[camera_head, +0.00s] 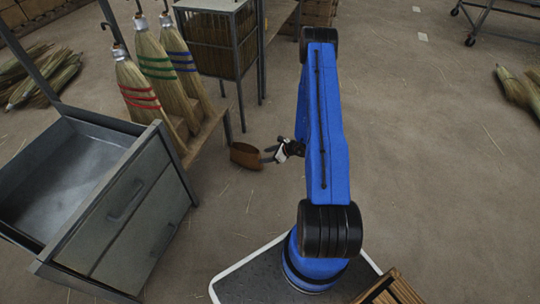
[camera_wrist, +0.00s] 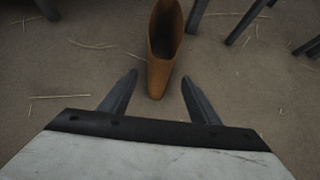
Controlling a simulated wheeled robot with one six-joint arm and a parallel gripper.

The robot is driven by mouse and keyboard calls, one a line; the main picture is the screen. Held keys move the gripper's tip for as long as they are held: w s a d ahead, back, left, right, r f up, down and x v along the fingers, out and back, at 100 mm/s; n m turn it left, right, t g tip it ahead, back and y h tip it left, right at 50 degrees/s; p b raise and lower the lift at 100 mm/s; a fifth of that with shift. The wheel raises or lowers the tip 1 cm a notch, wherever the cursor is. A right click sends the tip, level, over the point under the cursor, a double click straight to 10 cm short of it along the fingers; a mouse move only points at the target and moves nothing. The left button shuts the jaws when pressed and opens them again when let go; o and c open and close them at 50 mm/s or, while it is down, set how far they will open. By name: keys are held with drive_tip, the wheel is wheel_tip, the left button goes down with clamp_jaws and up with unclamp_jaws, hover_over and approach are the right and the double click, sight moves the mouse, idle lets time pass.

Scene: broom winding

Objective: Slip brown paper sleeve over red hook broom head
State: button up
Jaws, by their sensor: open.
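The brown paper sleeve (camera_head: 245,157) is an open-topped pocket just left of my gripper (camera_head: 269,155). In the wrist view the sleeve (camera_wrist: 164,35) has its near, narrow end between the two fingers of my gripper (camera_wrist: 159,78). The fingers are spread, with a visible gap on each side of the sleeve. I cannot tell what the sleeve rests on. The broom with red bands (camera_head: 137,91) is upright, head down, at the left end of a row, with a dark hook at its top. It is up and left of the sleeve and bare.
Brooms with green bands (camera_head: 156,65) and blue bands (camera_head: 181,62) stand beside it above a wooden ledge (camera_head: 206,137). A grey drawer cabinet (camera_head: 128,205) is at the lower left. A metal-framed stand (camera_head: 238,55) is behind. The floor right of my arm is mostly clear.

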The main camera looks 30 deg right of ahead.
sight(259, 153)
drive_tip(key=shift+x, duration=4.15)
drive_tip(key=shift+c, duration=0.7)
drive_tip(key=c, duration=0.4)
drive_tip(key=shift+o, duration=0.2)
drive_tip(key=shift+r, duration=1.55)
